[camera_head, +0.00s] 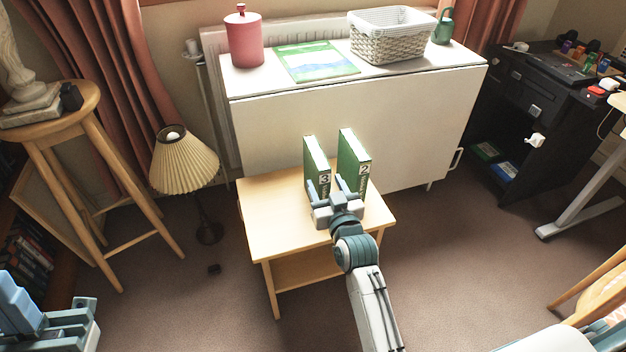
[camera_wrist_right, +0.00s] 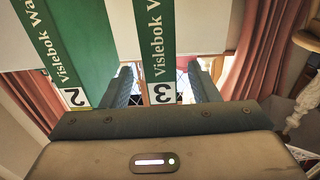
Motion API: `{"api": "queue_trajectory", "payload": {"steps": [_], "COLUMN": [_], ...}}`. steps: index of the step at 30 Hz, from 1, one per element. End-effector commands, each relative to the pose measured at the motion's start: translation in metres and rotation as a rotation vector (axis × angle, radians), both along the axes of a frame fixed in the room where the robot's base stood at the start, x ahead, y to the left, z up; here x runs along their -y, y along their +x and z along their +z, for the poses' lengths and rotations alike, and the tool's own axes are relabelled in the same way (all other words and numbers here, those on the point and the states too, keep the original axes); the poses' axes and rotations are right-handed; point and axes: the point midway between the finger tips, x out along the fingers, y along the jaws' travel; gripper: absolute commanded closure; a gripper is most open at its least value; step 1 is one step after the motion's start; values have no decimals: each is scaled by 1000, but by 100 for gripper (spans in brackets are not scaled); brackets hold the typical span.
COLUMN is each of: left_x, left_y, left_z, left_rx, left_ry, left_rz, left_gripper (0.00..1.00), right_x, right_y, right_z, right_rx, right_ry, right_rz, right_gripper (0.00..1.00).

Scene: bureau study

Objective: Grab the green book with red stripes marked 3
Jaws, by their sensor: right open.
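The green book marked 3 (camera_head: 314,158) stands upright on the small wooden table (camera_head: 265,205), left of a similar green book marked 2 (camera_head: 355,157). I cannot make out red stripes on it. My right gripper (camera_head: 328,187) is open at the near, spine side of book 3. In the right wrist view, the spine of book 3 (camera_wrist_right: 157,35) shows between the two fingers of the right gripper (camera_wrist_right: 164,82), with a gap on each side. Book 2 (camera_wrist_right: 68,40) is outside the fingers, to the left. My left gripper (camera_head: 45,318) is at the lower left, far from the books.
A white cabinet (camera_head: 280,130) stands behind the table, bearing a pink canister (camera_head: 244,40), a flat green-and-blue picture (camera_head: 316,62) and a basket (camera_head: 390,45). A lamp (camera_head: 183,160) and a wooden stool (camera_head: 100,130) are left. Carpet is open to the right.

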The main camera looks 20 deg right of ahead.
Motion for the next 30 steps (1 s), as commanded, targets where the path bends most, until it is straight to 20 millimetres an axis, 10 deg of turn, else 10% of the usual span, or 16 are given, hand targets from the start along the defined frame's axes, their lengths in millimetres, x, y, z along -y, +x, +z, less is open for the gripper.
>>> {"api": "queue_trajectory", "payload": {"steps": [22, 30], "left_x": [0, 0], "left_y": [-5, -5], "left_z": [-2, -2], "left_rx": [65, 64], "left_ry": [-6, -6], "left_rz": [0, 0], "left_gripper": [100, 100], "right_x": [-1, -1], "right_y": [55, 55], "right_z": [-1, -1], "right_rx": [-2, -2], "right_ry": [0, 0], "right_rz": [0, 0], "right_gripper": [45, 95]}}
